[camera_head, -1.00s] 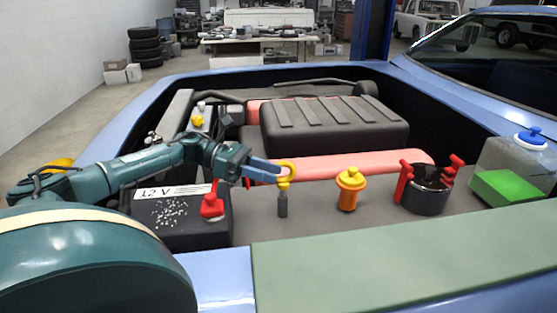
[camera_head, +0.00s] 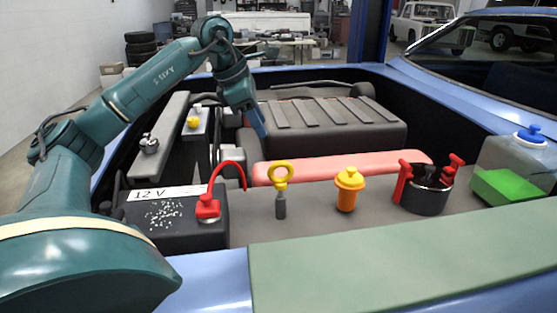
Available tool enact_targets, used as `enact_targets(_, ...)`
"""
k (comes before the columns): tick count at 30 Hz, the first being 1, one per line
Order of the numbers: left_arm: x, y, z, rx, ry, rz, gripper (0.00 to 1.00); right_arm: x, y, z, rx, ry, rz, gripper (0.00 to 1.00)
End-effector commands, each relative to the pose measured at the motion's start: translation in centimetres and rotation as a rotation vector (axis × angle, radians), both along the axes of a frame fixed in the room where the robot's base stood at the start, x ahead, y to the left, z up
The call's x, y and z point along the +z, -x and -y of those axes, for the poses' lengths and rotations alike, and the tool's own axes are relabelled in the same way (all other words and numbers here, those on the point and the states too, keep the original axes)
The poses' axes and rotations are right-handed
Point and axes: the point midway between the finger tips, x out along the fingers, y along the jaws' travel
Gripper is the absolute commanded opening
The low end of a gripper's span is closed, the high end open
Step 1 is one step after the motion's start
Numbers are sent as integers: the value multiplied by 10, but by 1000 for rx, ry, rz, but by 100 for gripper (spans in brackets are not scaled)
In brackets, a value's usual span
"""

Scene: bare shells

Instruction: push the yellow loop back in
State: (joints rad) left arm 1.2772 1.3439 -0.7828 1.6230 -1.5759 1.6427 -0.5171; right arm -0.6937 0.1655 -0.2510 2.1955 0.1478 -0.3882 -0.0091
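My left gripper (camera_head: 261,130) is up and behind the loop, pointing down near the front left of the dark engine cover, apart from the loop. Its blue fingers overlap in this view, so the gap between them is hidden. My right gripper does not show.
A black 12 V battery (camera_head: 150,222) with a red terminal clamp (camera_head: 208,207) and cable is to the left. An orange-yellow cap (camera_head: 348,190), a black pot with red clips (camera_head: 427,198) and a green-filled tank (camera_head: 510,186) stand to the right. A green mat (camera_head: 400,250) covers the front edge.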

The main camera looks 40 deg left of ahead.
Motion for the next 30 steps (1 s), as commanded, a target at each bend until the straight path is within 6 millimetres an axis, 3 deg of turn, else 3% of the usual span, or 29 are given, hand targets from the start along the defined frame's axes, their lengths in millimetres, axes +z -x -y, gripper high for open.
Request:
enact_targets(3, 0, -1, -2, 19, -17, 5, 37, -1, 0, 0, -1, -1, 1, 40)
enact_targets(7, -14, -7, -1, 20, -16, 2, 37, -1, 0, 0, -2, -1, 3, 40)
enact_targets(21, -96, -44, 10, 17, -15, 3, 37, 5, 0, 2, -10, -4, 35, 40)
enact_targets(30, -116, -53, 13, 17, -15, 5, 37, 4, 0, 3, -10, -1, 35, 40)
